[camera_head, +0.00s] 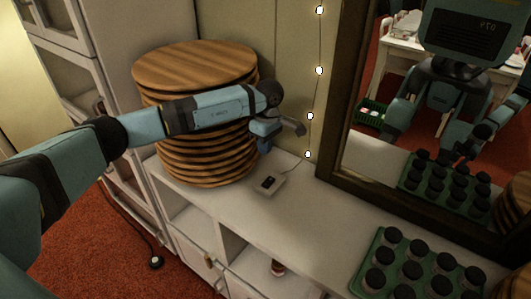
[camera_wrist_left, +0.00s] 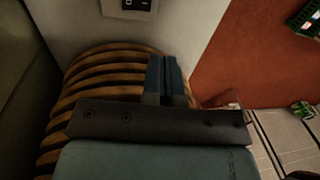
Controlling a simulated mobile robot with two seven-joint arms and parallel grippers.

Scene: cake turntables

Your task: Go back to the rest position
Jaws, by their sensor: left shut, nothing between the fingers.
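My left arm reaches in from the left, and my left gripper (camera_head: 264,146) is beside the right side of a tall stack of round wooden boards (camera_head: 195,65). The box lies on the white cabinet top, apart from the fingers. In the left wrist view the closed fingers (camera_wrist_left: 166,78) show in front of the board stack (camera_wrist_left: 85,90), with the switch box (camera_wrist_left: 128,7) at the top edge. My right gripper is not directly in view.
A string of lit bulbs (camera_head: 319,70) hangs on the wall. A dark-framed mirror (camera_head: 338,130) stands to the right and reflects me. A green tray (camera_head: 368,262) of dark-lidded jars is at the lower right. The cabinet top (camera_head: 290,222) between is clear.

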